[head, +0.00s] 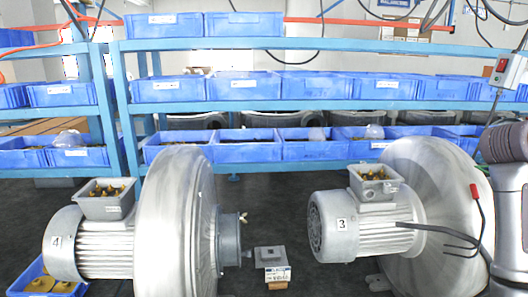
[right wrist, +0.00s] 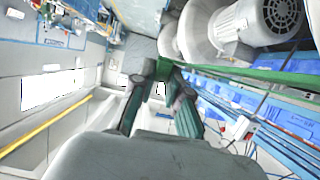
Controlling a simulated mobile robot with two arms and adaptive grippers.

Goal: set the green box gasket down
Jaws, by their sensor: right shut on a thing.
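In the head view only part of my right arm shows at the right edge; the gripper and gasket are not seen there. My left gripper is in neither view. Blower 4 (head: 180,220) stands at the left and blower 3 (head: 350,225) at the right, each with an open grey terminal box on top.
A small grey box with a label (head: 271,262) stands between the blowers on the dark surface (head: 285,210). A blue bin with yellow parts (head: 48,285) is at the lower left. Blue racks with bins (head: 240,87) run behind. A green edge (right wrist: 250,75) passes beside the right gripper.

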